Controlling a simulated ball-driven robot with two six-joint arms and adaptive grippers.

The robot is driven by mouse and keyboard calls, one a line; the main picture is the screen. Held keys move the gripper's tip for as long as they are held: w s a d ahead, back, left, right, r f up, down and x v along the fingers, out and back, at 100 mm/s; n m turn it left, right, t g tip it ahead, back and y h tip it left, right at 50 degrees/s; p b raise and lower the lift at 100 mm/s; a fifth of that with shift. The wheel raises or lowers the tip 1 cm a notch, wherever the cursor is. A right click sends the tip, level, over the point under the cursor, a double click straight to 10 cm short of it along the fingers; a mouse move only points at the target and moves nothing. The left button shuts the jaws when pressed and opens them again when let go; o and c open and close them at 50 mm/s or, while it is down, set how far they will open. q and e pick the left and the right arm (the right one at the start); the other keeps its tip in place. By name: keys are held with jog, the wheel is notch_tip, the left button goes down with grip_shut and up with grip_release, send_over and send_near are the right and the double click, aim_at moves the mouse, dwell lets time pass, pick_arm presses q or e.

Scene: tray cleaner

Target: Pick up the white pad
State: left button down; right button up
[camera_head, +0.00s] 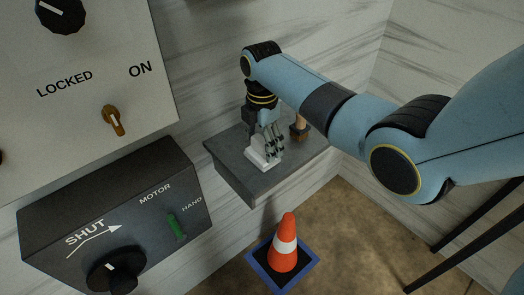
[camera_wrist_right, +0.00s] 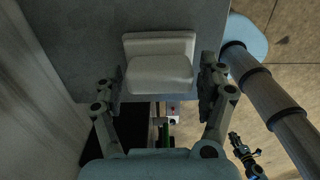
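The white pad (camera_head: 257,158) lies on a grey shelf (camera_head: 233,179) against the marble wall. In the right wrist view the pad (camera_wrist_right: 158,72) has a raised block in front of a flatter back part. My right gripper (camera_head: 270,143) reaches down over the pad from above. In the wrist view the right gripper (camera_wrist_right: 163,80) has one finger on each side of the pad, with narrow gaps visible between fingers and pad. It is open around the pad, which rests on the shelf. My left gripper does not show in the head view.
A wooden-handled item (camera_head: 299,128) stands on the shelf just right of the gripper. A dark control box (camera_head: 110,215) and a white panel (camera_head: 70,100) are on the left wall. An orange cone (camera_head: 284,255) stands on a blue-edged mat on the floor below.

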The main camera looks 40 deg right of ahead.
jog(key=c, duration=0.8)
jog(key=shift+c, duration=0.2)
jog(key=shift+w+r, duration=0.1)
jog(key=shift+r, duration=0.6)
jog(key=r, duration=0.3)
jog(key=shift+d+b, duration=0.2)
jog(key=shift+b, duration=0.15)
jog(key=s+d+r+b, duration=0.1)
jog(key=s+d+r, duration=0.5)
jog(key=s+d, duration=0.2)
jog(key=shift+s+r, duration=0.2)
jog(key=shift+r, duration=0.1)
